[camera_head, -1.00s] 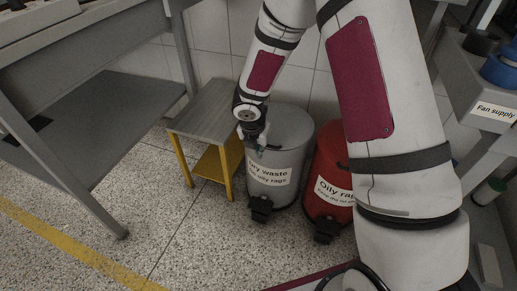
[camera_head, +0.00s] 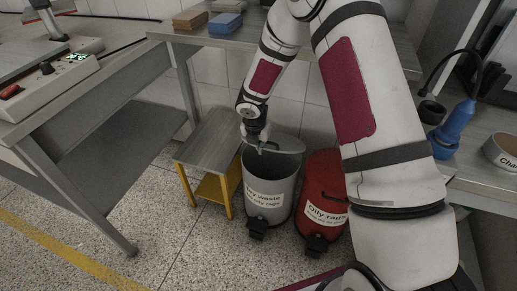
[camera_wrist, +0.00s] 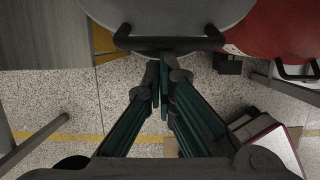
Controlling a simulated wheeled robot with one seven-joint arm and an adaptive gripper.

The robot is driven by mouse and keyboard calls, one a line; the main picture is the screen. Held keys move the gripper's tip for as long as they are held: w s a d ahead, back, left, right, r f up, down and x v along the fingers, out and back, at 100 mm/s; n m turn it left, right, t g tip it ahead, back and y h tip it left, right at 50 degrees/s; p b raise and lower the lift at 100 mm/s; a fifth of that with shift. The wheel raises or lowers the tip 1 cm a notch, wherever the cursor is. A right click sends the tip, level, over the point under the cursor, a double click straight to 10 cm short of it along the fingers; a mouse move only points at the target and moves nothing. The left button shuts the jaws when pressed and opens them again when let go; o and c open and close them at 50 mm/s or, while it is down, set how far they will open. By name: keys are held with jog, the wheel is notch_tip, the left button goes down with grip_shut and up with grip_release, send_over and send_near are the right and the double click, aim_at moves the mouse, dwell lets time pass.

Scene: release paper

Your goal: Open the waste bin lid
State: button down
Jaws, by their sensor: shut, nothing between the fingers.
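The grey waste bin (camera_head: 268,205), labelled as dry waste, no oily rags, stands on the floor, its mouth partly uncovered. Its grey lid (camera_head: 287,147) is lifted off the front rim. The lid also fills the top of the wrist view (camera_wrist: 185,12), with a dark bar handle (camera_wrist: 168,43) along its edge. My gripper (camera_head: 261,149) is at the lid's left front edge. In the wrist view, my gripper (camera_wrist: 164,68) has its fingertips together just by the handle, with nothing between them. Whether they touch the handle or lid is not clear.
A red oily-rags bin (camera_head: 318,192) stands close on the right. A small table with yellow legs (camera_head: 211,145) stands close on the left. A workbench (camera_head: 100,130) is further left. Open speckled floor (camera_head: 190,255) lies in front.

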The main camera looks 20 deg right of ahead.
jog(key=shift+w+d+r+p, duration=0.35)
jog(key=shift+w+r+p, duration=0.15)
jog(key=shift+r+p, duration=0.25)
jog(key=shift+w+d+r+p, duration=0.4)
jog(key=shift+w+r+p, duration=0.1)
jog(key=shift+r+p, duration=0.25)
jog(key=shift+w+d+r+p, duration=0.35)
jog(key=shift+w+r+p, duration=0.15)
jog(key=shift+r+p, duration=0.25)
jog(key=shift+a, duration=0.1)
